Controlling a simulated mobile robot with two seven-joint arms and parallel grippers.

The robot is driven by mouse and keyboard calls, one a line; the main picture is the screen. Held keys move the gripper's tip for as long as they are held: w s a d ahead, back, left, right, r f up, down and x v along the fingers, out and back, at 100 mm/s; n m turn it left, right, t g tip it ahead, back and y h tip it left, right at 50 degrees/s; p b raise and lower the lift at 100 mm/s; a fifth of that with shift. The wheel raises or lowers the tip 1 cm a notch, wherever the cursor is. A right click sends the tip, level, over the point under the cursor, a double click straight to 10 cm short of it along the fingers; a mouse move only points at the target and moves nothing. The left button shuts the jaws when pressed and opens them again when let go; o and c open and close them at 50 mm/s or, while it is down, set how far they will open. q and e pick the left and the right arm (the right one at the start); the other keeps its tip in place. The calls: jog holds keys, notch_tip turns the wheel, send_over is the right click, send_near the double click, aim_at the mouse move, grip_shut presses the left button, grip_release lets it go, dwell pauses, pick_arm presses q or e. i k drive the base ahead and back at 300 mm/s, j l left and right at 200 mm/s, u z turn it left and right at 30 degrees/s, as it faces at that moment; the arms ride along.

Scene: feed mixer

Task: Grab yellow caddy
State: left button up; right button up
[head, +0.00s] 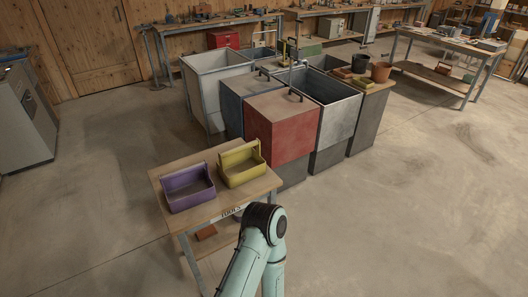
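The yellow caddy (242,173) is an open box with a raised handle. It stands upright on the right part of a small wooden-topped table (214,209). A purple caddy (188,192) of similar shape stands to its left, close beside it. A teal arm link of mine with a dark joint rises from the bottom edge, in front of the table. No gripper fingers show, so neither gripper can be placed relative to the caddy.
Behind the table stand a red lidded bin (283,128), a blue lidded bin (242,95) and open grey bins (337,105). A workbench (445,41) stands at the back right. The concrete floor is open at left and right.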

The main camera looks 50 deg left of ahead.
aim_at(239, 165)
jog(key=i+u, duration=0.2)
jog(key=i, duration=0.6)
jog(key=i+l+u, duration=0.2)
jog(key=i, duration=0.55)
jog(key=i+u, duration=0.4)
jog(key=i, duration=0.2)
jog(key=i+l+u, duration=0.25)
jog(key=i+u, duration=0.2)
jog(key=i, duration=0.15)
jog(key=u, duration=1.75)
